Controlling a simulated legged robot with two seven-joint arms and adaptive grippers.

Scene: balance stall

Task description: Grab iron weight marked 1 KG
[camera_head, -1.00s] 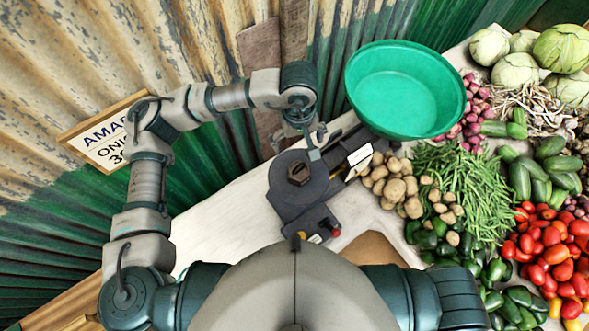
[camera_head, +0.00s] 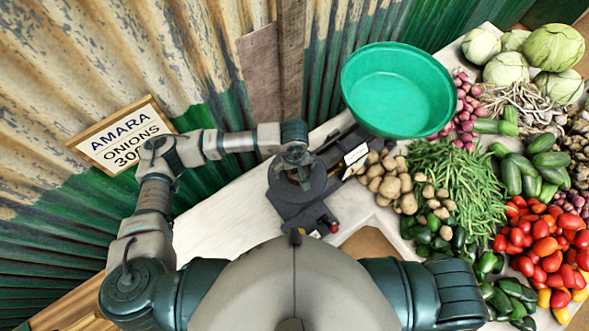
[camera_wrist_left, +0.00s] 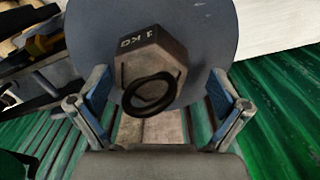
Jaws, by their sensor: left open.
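The iron weight (camera_wrist_left: 152,72) is a dark six-sided block with a ring handle, and "1 KG" reads on its side in the left wrist view. It stands on the round grey plate (camera_wrist_left: 200,30) of the balance, which also shows in the head view (camera_head: 318,182). My left gripper (camera_head: 299,178) is over this plate and hides most of the weight there. In the left wrist view its open fingers (camera_wrist_left: 160,85) lie on either side of the weight, with visible gaps. My right gripper is out of view.
The balance's green bowl (camera_head: 398,90) stands at the back, beside the plate. Potatoes (camera_head: 390,183), green beans (camera_head: 455,185) and tomatoes (camera_head: 545,245) lie to the right. A price sign (camera_head: 122,135) hangs at left. The white tabletop (camera_head: 225,215) is clear left of the balance.

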